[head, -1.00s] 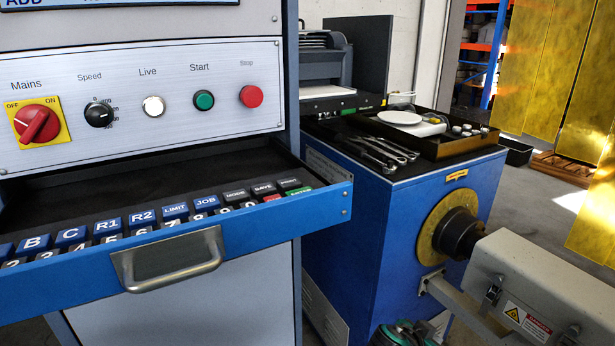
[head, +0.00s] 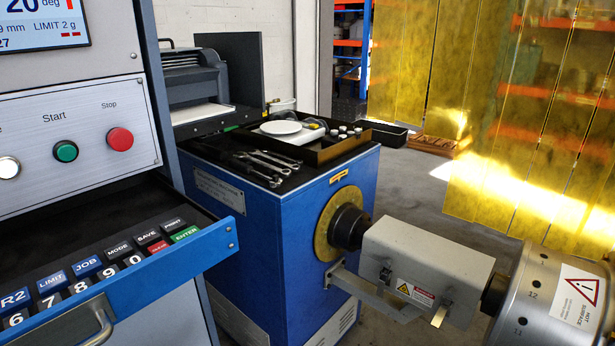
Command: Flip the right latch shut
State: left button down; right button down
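A grey box-shaped guard (head: 425,257) sits between the black hub of the blue machine and a metal drum. Two latches are on its front face. The left latch (head: 385,273) is dark and lies close to the face. The right latch (head: 440,313) is a bright metal piece at the lower edge, right of a danger label (head: 414,294). It seems to stand out from the face, but it is too small to be sure. Neither of my grippers is in view.
The metal drum (head: 550,295) with a hot-surface label stands at the right. An open keypad drawer (head: 190,255) juts out at the left. The blue machine cabinet (head: 275,230) carries wrenches and a tray (head: 345,145).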

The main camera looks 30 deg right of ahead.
aim_at(443, 309)
jog(key=z, duration=1.75)
